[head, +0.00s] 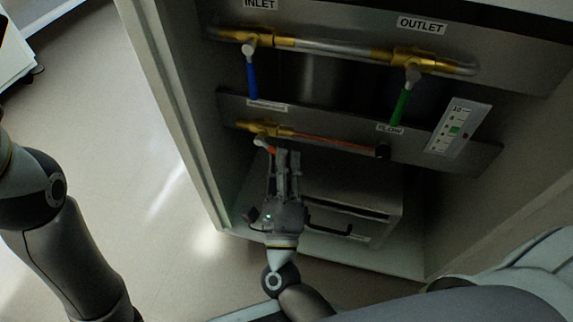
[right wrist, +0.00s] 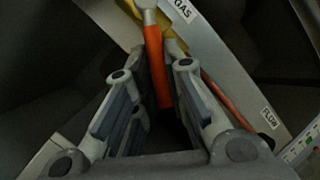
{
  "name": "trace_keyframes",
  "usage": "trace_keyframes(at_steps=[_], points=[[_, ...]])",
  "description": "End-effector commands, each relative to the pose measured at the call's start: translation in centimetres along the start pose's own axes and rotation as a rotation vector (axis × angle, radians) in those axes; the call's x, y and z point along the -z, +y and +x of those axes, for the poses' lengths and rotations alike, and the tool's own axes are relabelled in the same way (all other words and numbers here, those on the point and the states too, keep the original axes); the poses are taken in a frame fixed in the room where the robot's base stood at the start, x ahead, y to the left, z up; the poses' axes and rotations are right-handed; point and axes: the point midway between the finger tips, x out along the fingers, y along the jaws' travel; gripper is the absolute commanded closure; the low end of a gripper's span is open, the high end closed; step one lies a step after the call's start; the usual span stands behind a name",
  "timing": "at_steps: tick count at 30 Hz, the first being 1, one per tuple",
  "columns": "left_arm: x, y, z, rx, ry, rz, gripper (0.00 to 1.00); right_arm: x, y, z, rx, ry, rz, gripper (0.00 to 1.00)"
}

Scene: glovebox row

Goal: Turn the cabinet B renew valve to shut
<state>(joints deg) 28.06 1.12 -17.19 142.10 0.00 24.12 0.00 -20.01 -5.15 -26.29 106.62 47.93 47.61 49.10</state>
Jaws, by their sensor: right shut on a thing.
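An orange lever handle (head: 270,149) hangs from a brass valve (head: 262,128) on the lower pipe panel. My right gripper (head: 287,153) is shut on this handle. In the right wrist view the orange handle (right wrist: 157,65) runs down between the two fingers (right wrist: 154,72), at an angle to the copper pipe (right wrist: 222,94). The plate by this valve reads GAS (right wrist: 184,9). I can read no renew label on any valve. My left gripper is out of view.
Above, a pipe carries a blue lever (head: 252,80) under INLET and a green lever (head: 402,106) under OUTLET, both pointing down. A gauge panel (head: 459,128) is at right. A box with a black handle (head: 335,228) stands below. The cabinet's left wall (head: 180,120) is close.

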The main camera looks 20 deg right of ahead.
Motion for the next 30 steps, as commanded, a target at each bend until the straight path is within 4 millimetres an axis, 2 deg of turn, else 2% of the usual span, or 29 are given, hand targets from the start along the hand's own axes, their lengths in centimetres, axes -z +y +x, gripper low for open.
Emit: trace_keyframes(at_steps=[16,17,21,30], points=[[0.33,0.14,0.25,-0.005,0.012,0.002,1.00,-0.04,0.30,-0.10,0.008,0.006,0.027,1.00],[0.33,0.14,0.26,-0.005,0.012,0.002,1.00,-0.04,0.30,-0.10,0.008,0.006,0.027,0.85],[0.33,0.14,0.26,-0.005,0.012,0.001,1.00,-0.04,0.27,-0.08,0.009,0.006,0.027,0.67],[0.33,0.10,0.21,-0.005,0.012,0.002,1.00,-0.04,0.23,-0.08,0.010,0.006,0.027,0.65]])
